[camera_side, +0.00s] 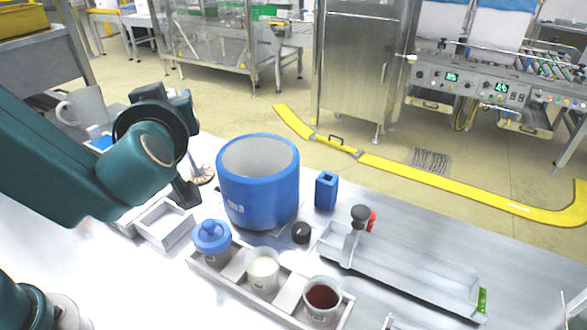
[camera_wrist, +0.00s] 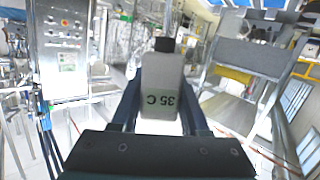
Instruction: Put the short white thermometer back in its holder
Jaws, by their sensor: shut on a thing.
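In the wrist view, a short white block-shaped thermometer (camera_wrist: 163,88) with a dark end and the marking "35 C" sits between the dark fingers of my gripper (camera_wrist: 161,108). My gripper is shut on it. In the side view my gripper (camera_side: 185,188) is at the left, partly behind my wrist, and the thermometer cannot be made out there. A small blue upright holder (camera_side: 326,192) with a square opening on top stands on the table to the right of the big blue pot. It looks empty. My gripper is well to its left.
The blue pot (camera_side: 257,192) stands between my gripper and the blue holder. In front, a grey tray (camera_side: 231,285) holds a blue-lidded jar and two cups. A long metal tray (camera_side: 420,279) with a dark-knobbed tool lies at the right. A small white open box (camera_side: 163,224) is below my gripper.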

